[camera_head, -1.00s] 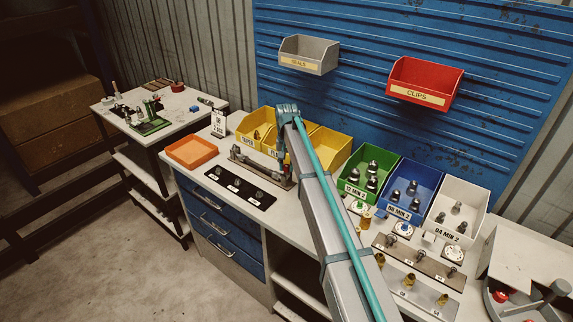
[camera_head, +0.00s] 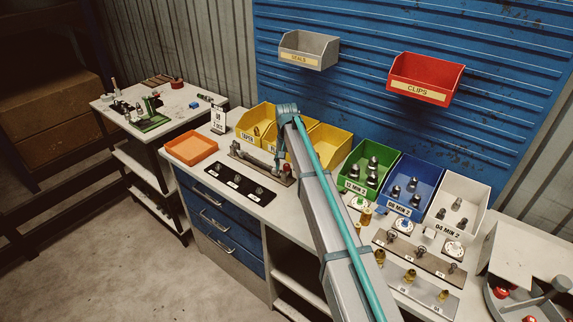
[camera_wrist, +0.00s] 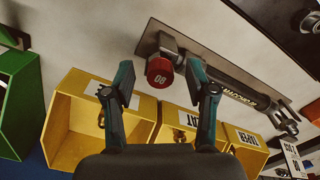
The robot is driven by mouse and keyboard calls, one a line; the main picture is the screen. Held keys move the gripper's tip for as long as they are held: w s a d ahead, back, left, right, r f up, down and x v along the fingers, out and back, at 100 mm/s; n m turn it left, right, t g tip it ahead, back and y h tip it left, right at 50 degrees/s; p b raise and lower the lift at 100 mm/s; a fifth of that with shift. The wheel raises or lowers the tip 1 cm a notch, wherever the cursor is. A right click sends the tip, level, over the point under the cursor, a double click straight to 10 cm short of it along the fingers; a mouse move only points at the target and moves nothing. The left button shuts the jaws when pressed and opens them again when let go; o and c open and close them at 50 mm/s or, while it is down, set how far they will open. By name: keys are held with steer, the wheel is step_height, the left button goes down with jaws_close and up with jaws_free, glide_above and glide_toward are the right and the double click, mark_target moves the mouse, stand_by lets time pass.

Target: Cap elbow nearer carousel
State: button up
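A hose assembly (camera_wrist: 232,84) lies on a grey plate (camera_wrist: 200,42) in the wrist view, and the plate (camera_head: 248,160) also shows in the head view. At the hose's left end in the wrist view, the side toward the green bin, is a metal elbow (camera_wrist: 166,43). A red cap (camera_wrist: 159,72) marked 08 sits at this elbow's end; I cannot tell how far on it is. My gripper (camera_wrist: 160,82) is open, its two teal fingers apart on either side of the cap, with no visible contact.
Yellow bins (camera_wrist: 88,95) stand close by the fingers. A green bin (camera_head: 366,178), blue bin (camera_head: 409,190) and white bin (camera_head: 463,205) stand to the right. The carousel (camera_head: 530,305) with red caps is at the lower right. An orange tray (camera_head: 191,150) is left of the plate.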

mark_target(286, 166)
steer(key=shift+r, duration=0.1)
step_height(286, 166, up, 12)
stand_by(0.7)
